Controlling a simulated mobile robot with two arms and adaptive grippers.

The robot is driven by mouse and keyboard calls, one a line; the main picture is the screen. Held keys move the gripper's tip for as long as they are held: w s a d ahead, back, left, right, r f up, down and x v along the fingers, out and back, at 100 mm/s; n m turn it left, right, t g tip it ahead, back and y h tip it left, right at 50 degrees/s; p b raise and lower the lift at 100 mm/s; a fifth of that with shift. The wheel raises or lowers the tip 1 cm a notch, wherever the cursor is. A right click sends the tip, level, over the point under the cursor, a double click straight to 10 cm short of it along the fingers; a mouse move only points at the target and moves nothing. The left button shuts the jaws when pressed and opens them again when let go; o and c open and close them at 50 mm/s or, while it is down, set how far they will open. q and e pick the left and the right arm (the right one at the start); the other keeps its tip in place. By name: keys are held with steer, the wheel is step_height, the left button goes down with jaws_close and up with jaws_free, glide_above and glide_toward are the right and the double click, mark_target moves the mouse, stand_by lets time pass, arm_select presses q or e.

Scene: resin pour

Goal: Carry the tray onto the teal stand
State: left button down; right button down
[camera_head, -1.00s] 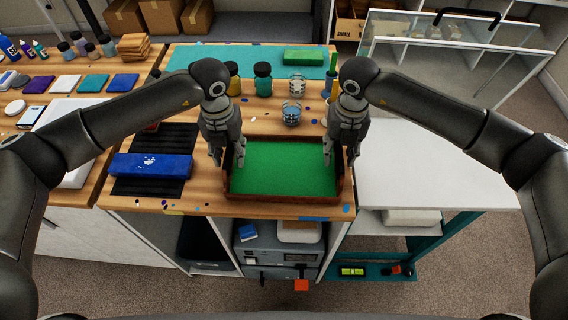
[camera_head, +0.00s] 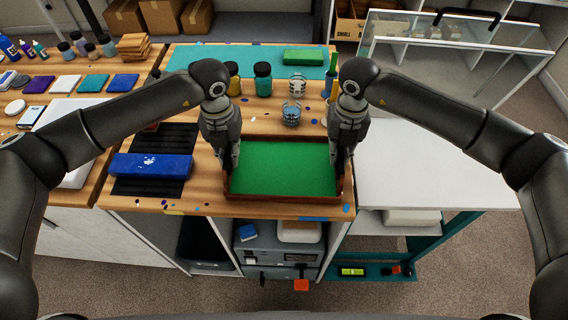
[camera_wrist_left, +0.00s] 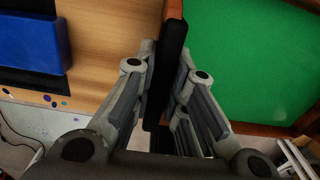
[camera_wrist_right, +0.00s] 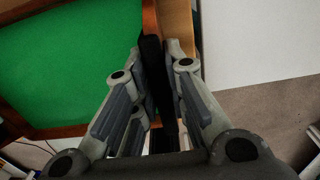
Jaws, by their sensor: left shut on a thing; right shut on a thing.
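The tray (camera_head: 283,168) has a green floor and brown wooden walls. It rests on the wooden bench top near the front edge. My left gripper (camera_head: 233,160) is shut on the tray's left wall; in the left wrist view its fingers (camera_wrist_left: 165,100) sit on both sides of a dark part of that wall. My right gripper (camera_head: 340,158) is shut on the right wall, and the right wrist view shows its fingers (camera_wrist_right: 160,95) on both sides of it. The teal stand (camera_head: 440,236) is at the right, with a white top (camera_head: 430,165) beside the bench.
A blue block (camera_head: 150,166) lies on a black ribbed mat left of the tray. Behind the tray stand a dark jar (camera_head: 263,78) and clear cups (camera_head: 291,114). The stand's white top is bare. A glass-sided cabinet (camera_head: 455,40) stands behind it.

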arm_select(q)
steer(key=shift+r, duration=0.1)
arm_select(e)
steer(key=shift+r, duration=0.15)
